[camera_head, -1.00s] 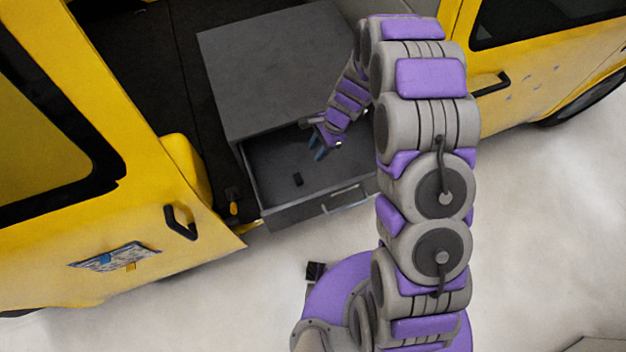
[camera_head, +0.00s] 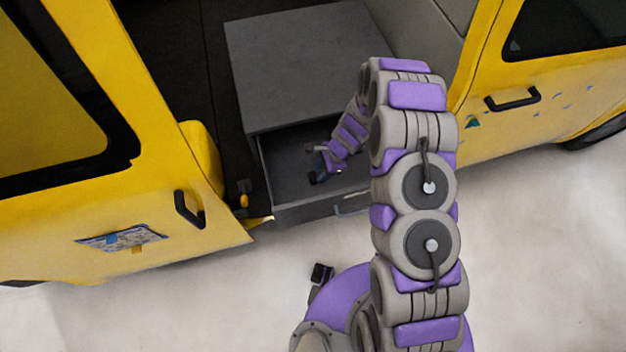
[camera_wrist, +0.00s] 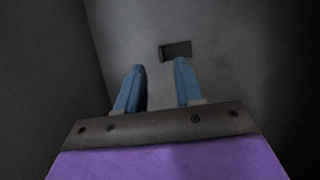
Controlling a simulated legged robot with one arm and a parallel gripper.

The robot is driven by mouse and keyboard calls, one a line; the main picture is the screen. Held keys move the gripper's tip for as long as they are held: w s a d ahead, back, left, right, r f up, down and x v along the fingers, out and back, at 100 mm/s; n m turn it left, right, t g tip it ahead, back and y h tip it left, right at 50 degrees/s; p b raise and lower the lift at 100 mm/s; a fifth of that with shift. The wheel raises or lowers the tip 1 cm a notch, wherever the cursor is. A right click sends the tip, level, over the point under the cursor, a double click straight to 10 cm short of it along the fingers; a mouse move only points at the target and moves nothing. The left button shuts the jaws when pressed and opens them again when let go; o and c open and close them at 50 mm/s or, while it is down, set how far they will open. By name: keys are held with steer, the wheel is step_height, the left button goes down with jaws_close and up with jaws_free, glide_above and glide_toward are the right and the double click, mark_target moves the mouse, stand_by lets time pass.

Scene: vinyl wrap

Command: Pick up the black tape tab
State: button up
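The black tape tab (camera_wrist: 176,50) is a small dark rectangle lying on the grey drawer floor in the wrist view. It lies just beyond the tip of my gripper's right finger. My gripper (camera_wrist: 158,72) has two blue fingers, apart and with nothing between them. In the head view my gripper (camera_head: 318,172) reaches down inside the open drawer (camera_head: 300,212). In that view a small dark patch that looks like the tab (camera_head: 312,180) shows at the fingertips. Whether the fingers touch the drawer floor is hard to tell.
The drawer belongs to a grey cabinet (camera_head: 300,65) inside a yellow vehicle. Drawer walls (camera_wrist: 65,65) rise close to my gripper. An open yellow door (camera_head: 120,190) stands left, with a patterned sheet (camera_head: 122,238) on it. Pale floor (camera_head: 200,310) in front looks clear.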

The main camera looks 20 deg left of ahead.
mark_target(313, 181)
steer(key=shift+b+x, duration=0.8)
steer(key=shift+x, duration=1.95)
steer(key=shift+a+r, duration=0.1)
steer(key=shift+c, duration=0.2)
jaws_close()
